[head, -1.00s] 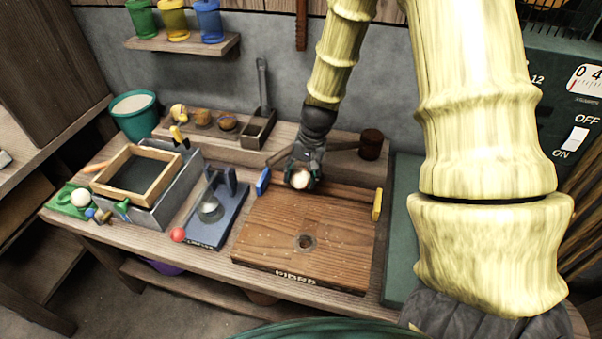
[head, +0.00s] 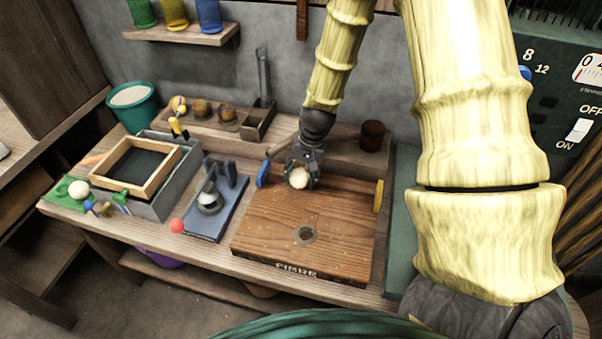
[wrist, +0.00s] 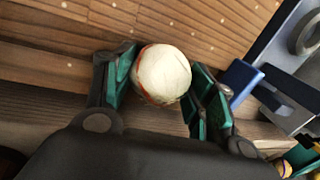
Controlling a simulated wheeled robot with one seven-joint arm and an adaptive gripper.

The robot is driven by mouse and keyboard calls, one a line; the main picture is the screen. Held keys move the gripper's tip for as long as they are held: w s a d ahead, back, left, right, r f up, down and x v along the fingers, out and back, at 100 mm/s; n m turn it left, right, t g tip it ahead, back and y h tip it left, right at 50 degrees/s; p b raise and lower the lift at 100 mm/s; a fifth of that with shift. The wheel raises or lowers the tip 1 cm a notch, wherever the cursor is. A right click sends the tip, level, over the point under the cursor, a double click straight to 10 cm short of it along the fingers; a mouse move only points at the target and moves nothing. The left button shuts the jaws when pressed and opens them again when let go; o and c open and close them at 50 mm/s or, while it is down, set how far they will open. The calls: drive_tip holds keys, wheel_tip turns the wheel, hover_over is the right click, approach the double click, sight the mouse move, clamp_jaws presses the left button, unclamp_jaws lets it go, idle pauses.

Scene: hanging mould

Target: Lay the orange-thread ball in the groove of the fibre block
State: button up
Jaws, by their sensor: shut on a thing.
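My gripper (head: 302,180) is shut on a cream ball (head: 298,178). In the wrist view the ball (wrist: 161,74) sits between the green fingers, with an orange thread line showing at its left edge. The wooden fibre block (head: 270,225) lies flat on the bench, with lettering on its front face. The ball is over the block's back part, between a blue tab (head: 264,174) and a yellow tab (head: 378,196). I cannot tell whether it touches the block. A groove is not clearly visible; gripper and ball hide part of the back edge.
A blue stand (head: 214,212) and a red ball (head: 177,226) are left of the block. Further left are a framed box (head: 140,172) and a pale ball (head: 78,189). Several brown balls (head: 201,108) sit on the back ledge. A dark brown cup (head: 372,135) stands behind the block.

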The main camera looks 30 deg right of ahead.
drive_tip(key=o, duration=1.2)
drive_tip(key=shift+s+d+r, duration=0.25)
drive_tip(key=shift+r, duration=1.7)
drive_tip(key=shift+s+d+r, duration=0.3)
drive_tip(key=shift+r, duration=1.65)
drive_tip(key=shift+s+d+r, duration=0.25)
drive_tip(key=shift+r, duration=1.7)
